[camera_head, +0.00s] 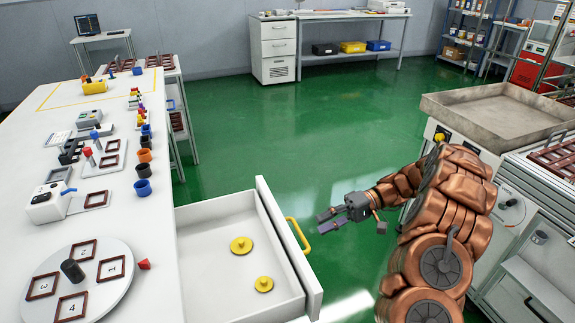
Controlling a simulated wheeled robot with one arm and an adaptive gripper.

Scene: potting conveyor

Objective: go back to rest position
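My gripper (321,222) is at the end of my copper-coloured arm, right of centre. It hangs over the green floor and points left. Its two dark fingers are apart, with nothing visible between them. The open drawer (282,225) of the white bench is to its left, with a yellow handle (299,235) on its front. The gripper appears clear of the handle.
Two yellow knobbed discs (240,245) (263,284) lie in the drawer. The white bench (150,225) holds a numbered round plate (78,278) and small parts. A grey tray (490,112) and machine stand right of my arm. Green floor (270,130) is clear behind.

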